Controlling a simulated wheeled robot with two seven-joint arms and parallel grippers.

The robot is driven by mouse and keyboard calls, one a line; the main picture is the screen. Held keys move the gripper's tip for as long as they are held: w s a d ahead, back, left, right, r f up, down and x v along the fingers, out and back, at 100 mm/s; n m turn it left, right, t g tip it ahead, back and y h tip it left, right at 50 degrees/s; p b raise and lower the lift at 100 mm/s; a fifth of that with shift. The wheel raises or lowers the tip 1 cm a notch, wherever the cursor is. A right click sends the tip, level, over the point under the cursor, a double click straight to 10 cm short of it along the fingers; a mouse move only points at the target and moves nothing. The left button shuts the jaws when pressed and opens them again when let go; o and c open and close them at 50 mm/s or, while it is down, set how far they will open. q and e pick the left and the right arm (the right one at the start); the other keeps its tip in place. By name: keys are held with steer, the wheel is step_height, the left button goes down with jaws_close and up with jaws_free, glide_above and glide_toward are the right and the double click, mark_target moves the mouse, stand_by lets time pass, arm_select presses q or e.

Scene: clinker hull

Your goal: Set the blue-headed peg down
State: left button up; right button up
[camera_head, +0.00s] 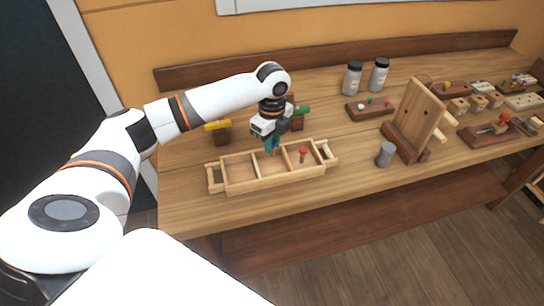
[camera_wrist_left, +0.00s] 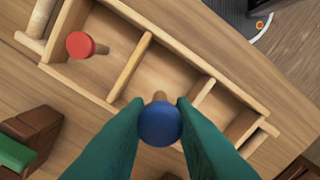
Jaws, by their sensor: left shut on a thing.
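My left gripper (camera_head: 272,148), with teal fingers, is shut on the blue-headed peg. In the left wrist view, the round blue head (camera_wrist_left: 160,123) sits between the two fingertips, with a bit of tan shaft (camera_wrist_left: 159,97) beyond it. In the head view the fingers mostly hide the peg. The gripper is over the back side of the wooden tray (camera_head: 275,182), by its middle compartment. I cannot tell whether the peg touches the tray. A red-headed peg (camera_head: 303,151) is in the tray's right compartment; it also shows in the left wrist view (camera_wrist_left: 80,45). My right gripper is not in view.
Behind the tray are a yellow-handled thing (camera_head: 217,125) and a green-handled thing (camera_head: 303,110) on dark blocks. A grey cylinder (camera_head: 385,154) and an upright wooden board (camera_head: 414,115) stand to the right. Bare bench top (camera_head: 190,210) lies in front of the tray's left end.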

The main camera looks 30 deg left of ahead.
mark_target(272, 156)
arm_select(q)
step_height(272, 156, down, 5)
steer(key=shift+r+p, duration=0.2)
steer(key=shift+p, duration=0.15)
steer(key=shift+f, duration=0.55)
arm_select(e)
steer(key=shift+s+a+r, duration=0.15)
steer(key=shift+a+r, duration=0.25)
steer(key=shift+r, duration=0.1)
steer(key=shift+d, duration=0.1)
arm_select(q)
steer(key=o, duration=0.9)
steer(key=shift+o, duration=0.2)
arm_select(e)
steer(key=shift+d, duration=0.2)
arm_select(q)
step_height(272, 156, up, 11)
steer(key=shift+r+b, duration=0.1)
steer(key=shift+b, duration=0.9)
steer(key=shift+r, duration=0.5)
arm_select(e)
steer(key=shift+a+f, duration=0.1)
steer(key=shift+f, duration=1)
